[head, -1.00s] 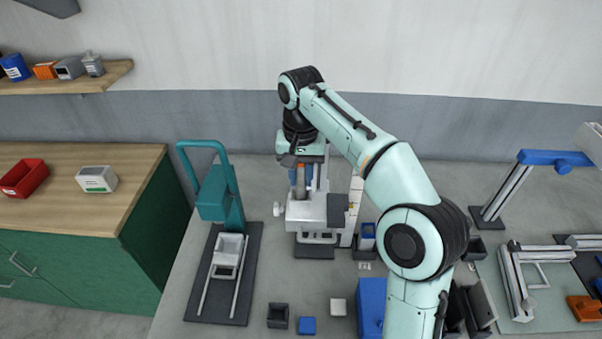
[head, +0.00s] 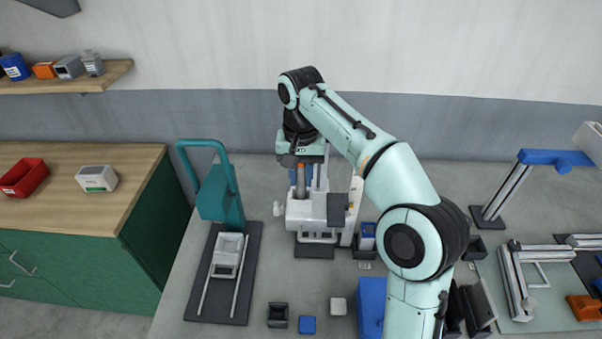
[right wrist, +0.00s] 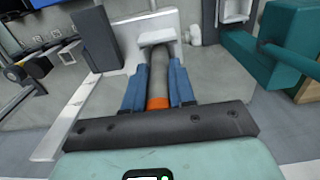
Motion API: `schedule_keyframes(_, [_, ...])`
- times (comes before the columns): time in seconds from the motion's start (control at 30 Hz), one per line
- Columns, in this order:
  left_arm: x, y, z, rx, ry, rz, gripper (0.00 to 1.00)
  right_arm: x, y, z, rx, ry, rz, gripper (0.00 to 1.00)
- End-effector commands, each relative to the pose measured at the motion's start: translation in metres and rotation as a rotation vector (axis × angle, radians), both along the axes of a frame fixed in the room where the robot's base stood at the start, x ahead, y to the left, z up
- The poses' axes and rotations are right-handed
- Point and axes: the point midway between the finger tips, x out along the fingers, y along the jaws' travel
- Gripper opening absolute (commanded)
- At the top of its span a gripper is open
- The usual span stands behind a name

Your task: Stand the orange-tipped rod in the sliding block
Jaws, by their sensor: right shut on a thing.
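The dark grey rod with an orange tip (head: 301,180) is upright in the head view, orange end up, its lower end at the white fixture (head: 300,213). My right gripper (head: 301,184) is shut on the rod. In the right wrist view, the rod (right wrist: 157,78) runs between the two blue fingers (right wrist: 158,88), its orange band near the palm. I cannot tell whether its far end is still inside the fixture. The pale grey block (head: 228,246), which looks like the sliding block, sits on two rails at the left. My left gripper is not in view.
A teal frame with a handle (head: 212,190) stands behind the grey block on a dark base (head: 206,306). Small dark, blue and white blocks lie at the front. Grey table is bare between the dark base and the white fixture.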

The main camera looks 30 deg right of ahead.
Motion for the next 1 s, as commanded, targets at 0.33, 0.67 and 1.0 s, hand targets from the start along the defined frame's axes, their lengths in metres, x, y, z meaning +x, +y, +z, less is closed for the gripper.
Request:
schedule_keyframes(0.33, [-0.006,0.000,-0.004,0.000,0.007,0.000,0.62,0.000,0.000,-0.008,0.000,0.001,0.000,0.00])
schedule_keyframes(0.67, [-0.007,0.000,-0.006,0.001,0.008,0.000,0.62,0.000,0.000,-0.011,0.001,0.001,0.000,0.35])
schedule_keyframes(1.0, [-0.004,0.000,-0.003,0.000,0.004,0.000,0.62,-0.004,-0.002,-0.001,-0.001,-0.001,0.000,0.35])
